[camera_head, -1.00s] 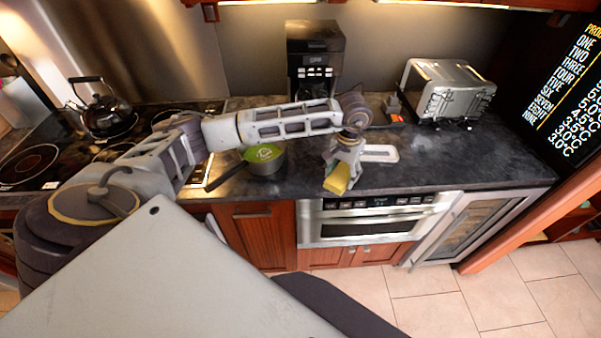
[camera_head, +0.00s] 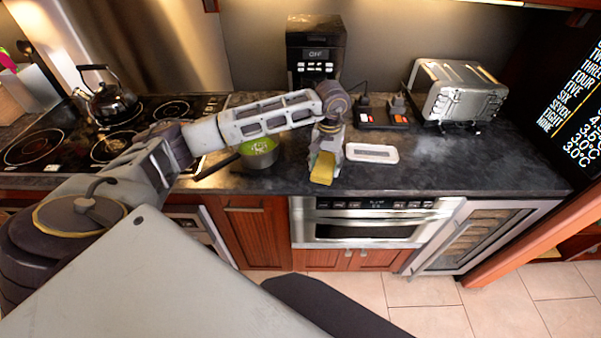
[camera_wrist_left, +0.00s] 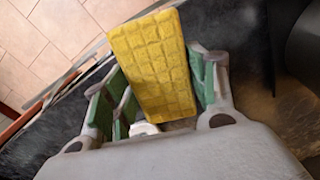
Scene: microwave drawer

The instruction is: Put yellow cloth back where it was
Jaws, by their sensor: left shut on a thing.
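The yellow cloth (camera_head: 323,168) is a flat block with a grid pattern. It is held by my left gripper (camera_head: 327,152) over the front part of the dark counter. In the left wrist view the cloth (camera_wrist_left: 152,65) stands between the green-padded fingers of my left gripper (camera_wrist_left: 160,100), which is shut on it. A white tray (camera_head: 371,153) lies on the counter just right of the gripper, apart from the cloth. My right gripper is not in view.
A saucepan with green contents (camera_head: 259,152) stands left of the gripper. A coffee maker (camera_head: 316,48) and a toaster (camera_head: 458,92) stand at the back. A kettle (camera_head: 108,98) sits on the hob. The microwave drawer (camera_head: 370,220) is below the counter. The right counter (camera_head: 480,165) is clear.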

